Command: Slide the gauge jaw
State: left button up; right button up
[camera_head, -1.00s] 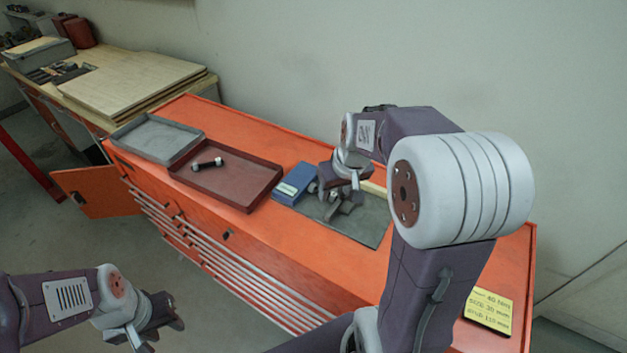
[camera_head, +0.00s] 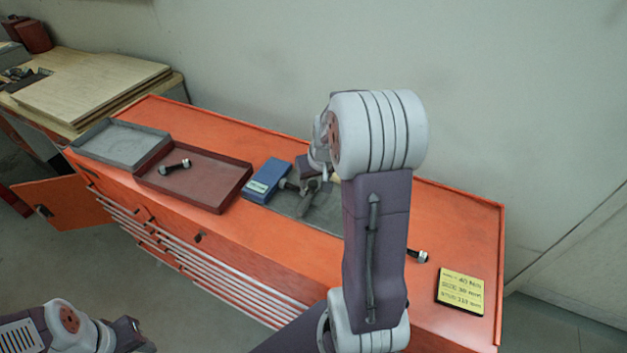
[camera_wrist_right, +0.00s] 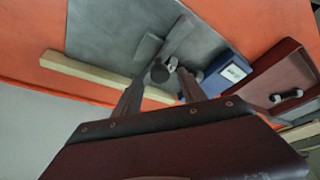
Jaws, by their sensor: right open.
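The dark grey gauge (camera_head: 308,201) lies on the grey mat (camera_head: 325,211), partly hidden by my right arm. In the right wrist view the gauge (camera_wrist_right: 175,37) shows as a grey bar with a crosspiece, with a round dark end close to my fingertips. My right gripper (camera_wrist_right: 158,88) is open, its two fingers either side of that round end in the picture. I cannot tell whether they touch it. In the head view its fingers are mostly hidden by the forearm. My left gripper (camera_head: 128,337) is at the lower left, away from the bench, partly cut off.
A blue box (camera_head: 267,179) stands left of the gauge. A dark red tray (camera_head: 215,200) holds a bolt (camera_head: 175,166); a grey tray (camera_head: 120,145) is beyond. A pale bar (camera_wrist_right: 100,76) lies along the mat. A yellow note (camera_head: 461,290) and another bolt (camera_head: 417,256) are at right.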

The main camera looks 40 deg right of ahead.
jog(key=shift+x, duration=0.8)
grip_shut()
jog(key=shift+r, duration=0.1)
dwell(0.7)
